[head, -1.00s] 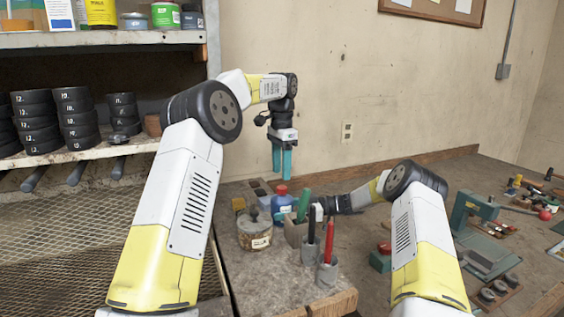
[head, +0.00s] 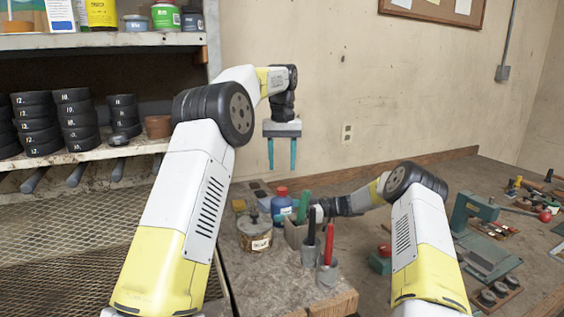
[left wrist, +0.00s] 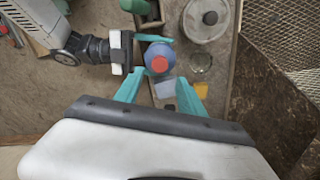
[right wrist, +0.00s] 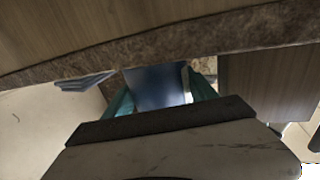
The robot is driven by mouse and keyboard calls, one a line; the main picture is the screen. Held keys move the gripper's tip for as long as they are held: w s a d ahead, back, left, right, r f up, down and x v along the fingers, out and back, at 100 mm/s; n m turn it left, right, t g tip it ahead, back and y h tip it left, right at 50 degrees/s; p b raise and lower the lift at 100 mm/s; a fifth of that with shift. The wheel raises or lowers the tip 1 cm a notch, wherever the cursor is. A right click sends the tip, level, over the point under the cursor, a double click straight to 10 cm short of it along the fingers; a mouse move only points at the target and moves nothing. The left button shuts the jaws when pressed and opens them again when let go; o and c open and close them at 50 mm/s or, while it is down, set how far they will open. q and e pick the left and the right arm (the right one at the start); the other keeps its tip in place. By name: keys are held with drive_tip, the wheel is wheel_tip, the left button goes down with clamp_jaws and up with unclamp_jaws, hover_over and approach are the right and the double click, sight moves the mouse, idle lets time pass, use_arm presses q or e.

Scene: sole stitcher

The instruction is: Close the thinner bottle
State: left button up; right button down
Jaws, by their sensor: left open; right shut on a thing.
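The thinner bottle (head: 282,207) is blue with a red cap (head: 281,190) on top. It stands at the back of the bench. I cannot tell whether the cap is tight. My right gripper (right wrist: 160,97) is shut on the bottle's body, which shows blue between its teal fingers. In the left wrist view the bottle (left wrist: 159,72) and red cap (left wrist: 160,64) lie just beyond the spread fingertips.
A round lidded jar (head: 255,236) stands left of the bottle. A holder (head: 297,234) and cups with a red and a black tool (head: 327,272) stand in front. A green press (head: 470,215) is at the right. The wall is behind.

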sight(282, 189)
use_arm(q)
drive_tip(key=shift+f, duration=4)
clamp_jaws()
drive_tip(key=shift+o, duration=0.7)
unclamp_jaws()
drive_tip(key=shift+r, duration=0.1)
